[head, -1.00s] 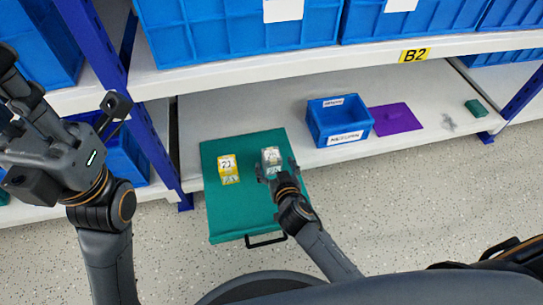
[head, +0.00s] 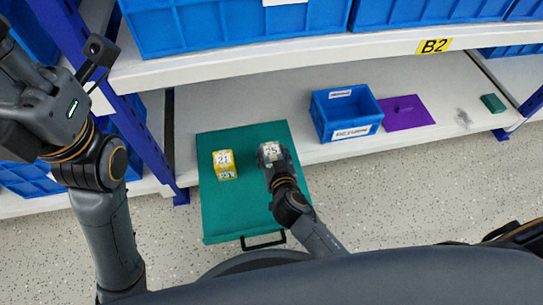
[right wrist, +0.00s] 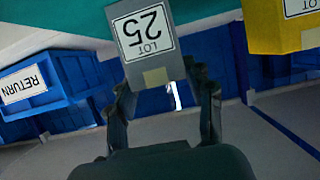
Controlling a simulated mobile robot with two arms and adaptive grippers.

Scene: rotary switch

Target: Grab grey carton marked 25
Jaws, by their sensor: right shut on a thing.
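The grey carton (head: 270,150), with a white label reading 25, is over the green board (head: 221,217). The right wrist view shows the carton (right wrist: 180,58) with its "LOT 25" label upside down. My right gripper (head: 275,161) is shut on the carton, with a finger on each side, and it shows in the right wrist view too (right wrist: 162,100). I cannot tell whether the carton is clear of the board. My left gripper (head: 12,25) is at the upper left, cut by the frame edge, so its jaws cannot be judged.
A yellow carton marked 21 (head: 224,166) stands on the board, left of the grey one. A blue post (head: 147,139) stands left of the board.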

